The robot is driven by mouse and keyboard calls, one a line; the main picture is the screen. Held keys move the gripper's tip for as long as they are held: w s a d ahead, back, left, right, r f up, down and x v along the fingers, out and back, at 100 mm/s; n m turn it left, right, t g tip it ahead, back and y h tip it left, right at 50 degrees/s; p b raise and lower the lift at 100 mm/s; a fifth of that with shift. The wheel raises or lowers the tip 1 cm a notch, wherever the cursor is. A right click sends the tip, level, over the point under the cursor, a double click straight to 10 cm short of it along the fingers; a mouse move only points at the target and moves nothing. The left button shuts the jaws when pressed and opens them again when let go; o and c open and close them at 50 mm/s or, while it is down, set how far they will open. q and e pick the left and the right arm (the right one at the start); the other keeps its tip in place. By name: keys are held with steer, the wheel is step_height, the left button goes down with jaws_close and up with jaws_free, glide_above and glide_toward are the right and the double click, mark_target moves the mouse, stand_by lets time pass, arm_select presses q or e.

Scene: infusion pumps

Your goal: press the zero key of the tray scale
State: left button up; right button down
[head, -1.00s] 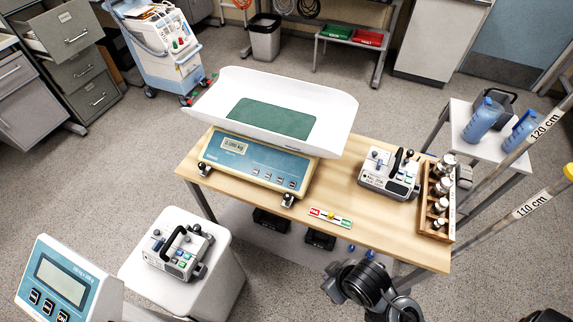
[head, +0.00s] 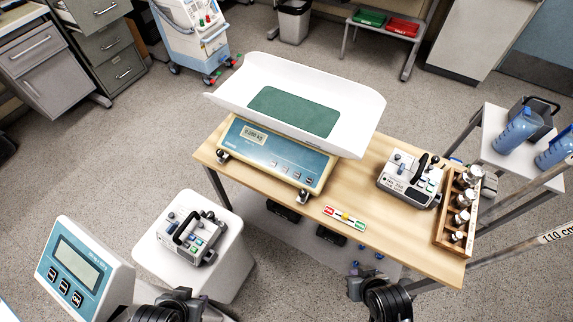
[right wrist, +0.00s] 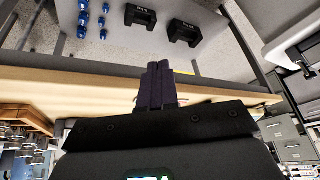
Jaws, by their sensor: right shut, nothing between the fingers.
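The tray scale (head: 262,148) stands on the wooden table, with a white tray (head: 355,100) and a green mat (head: 295,112) on top. Its blue front panel carries a small lit display (head: 254,134) and a row of small keys (head: 285,168); their labels are too small to read. My right gripper (head: 355,283) is low, in front of the table's near edge and apart from the scale. In the right wrist view its dark fingers (right wrist: 155,78) are together and empty. My left arm shows as dark parts at the bottom edge; its fingers cannot be made out.
A device with a handle (head: 410,180) and a wooden rack of bottles (head: 460,210) stand on the table's right. A coloured level strip (head: 345,218) lies near its front edge (head: 400,262). Another device (head: 190,238) sits on a white stand; a blue-faced display (head: 75,270) is at lower left.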

mark_target(285, 170)
steer(key=w+a+f+m+t+y+p, duration=0.1)
steer(key=w+a+t+p, duration=0.15)
steer(key=w+a, duration=0.4)
steer(key=w+a+f+m+t+p, duration=0.1)
steer(key=w+a+p, duration=0.25)
steer(key=w, duration=0.55)
arm_select(q)
step_height(285, 170, up, 10)
steer(key=p, duration=0.3)
steer(key=shift+s+d+f, duration=0.15)
steer(key=shift+d+f, duration=0.1)
steer(key=shift+d, duration=0.15)
arm_select(e)
steer(key=w+a+r+t+y, duration=0.1)
steer(key=w+a+r, duration=0.4)
steer(key=w+r, duration=0.2)
steer(key=w+a+r+n+t, duration=0.1)
steer(key=w+a+r, duration=0.3)
steer(key=w+r, duration=0.3)
steer(key=shift+w+a+r+y, duration=0.2)
steer(key=shift+w+a+y, duration=0.15)
steer(key=shift+a+y, duration=0.05)
arm_select(q)
steer(key=shift+d+f, duration=0.1)
steer(key=shift+d, duration=0.05)
arm_select(e)
steer(key=shift+f, duration=0.1)
